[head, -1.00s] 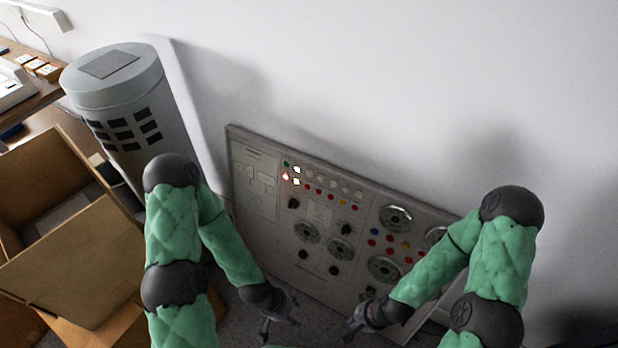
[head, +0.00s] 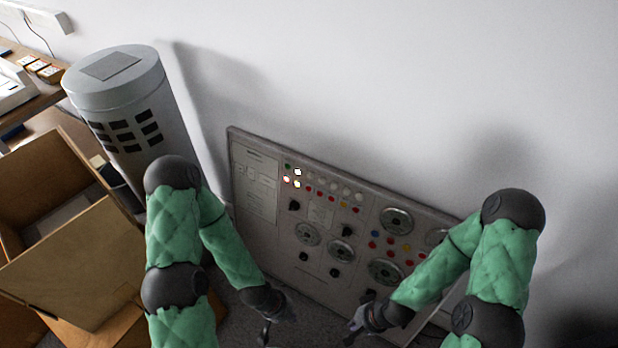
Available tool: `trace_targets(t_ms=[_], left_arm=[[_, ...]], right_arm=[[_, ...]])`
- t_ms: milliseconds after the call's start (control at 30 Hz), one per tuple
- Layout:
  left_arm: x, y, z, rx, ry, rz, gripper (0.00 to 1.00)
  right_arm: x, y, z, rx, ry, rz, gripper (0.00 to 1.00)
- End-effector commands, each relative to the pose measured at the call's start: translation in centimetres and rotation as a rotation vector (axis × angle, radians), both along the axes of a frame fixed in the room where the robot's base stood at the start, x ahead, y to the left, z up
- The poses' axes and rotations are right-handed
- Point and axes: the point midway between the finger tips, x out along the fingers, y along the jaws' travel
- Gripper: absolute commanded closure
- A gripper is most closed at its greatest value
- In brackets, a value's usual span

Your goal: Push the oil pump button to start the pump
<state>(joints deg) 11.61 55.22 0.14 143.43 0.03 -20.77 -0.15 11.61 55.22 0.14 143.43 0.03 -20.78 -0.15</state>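The grey control panel (head: 270,225) leans near the white wall, with buttons, lamps, knobs and round dials. At its upper left are a green button (head: 287,166), a lit white lamp (head: 297,171), a lit red-white one (head: 287,180) and another lit white one (head: 296,184). I cannot read which button is the oil pump's. My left gripper (head: 272,325) hangs low in front of the panel's lower part, apart from the buttons. My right gripper (head: 355,328) is at a similar height to its right. Both look empty; their finger openings are too small to judge.
A grey cylinder (head: 118,88) with dark vents stands left of the panel. My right forearm covers the panel's lower right. Space before the panel's upper left is clear.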

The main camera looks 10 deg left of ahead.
Motion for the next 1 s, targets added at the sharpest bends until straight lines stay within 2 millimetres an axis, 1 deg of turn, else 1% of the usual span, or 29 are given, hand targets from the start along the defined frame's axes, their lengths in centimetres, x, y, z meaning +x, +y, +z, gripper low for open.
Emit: trace_targets(t_ms=[867,933,1000], left_arm=[[0.01,0.00,0.00,0.000,0.000,0.000,1.00],[0.22,0.01,-0.04,0.003,-0.008,-0.003,1.00],[0.97,0.04,-0.16,0.009,-0.036,-0.015,1.00]], right_arm=[[-0.01,0.00,0.00,0.000,0.000,0.000,1.00],[0.00,0.00,0.01,0.000,0.000,0.000,1.00],[0.00,0.00,0.03,0.000,0.000,0.000,1.00]])
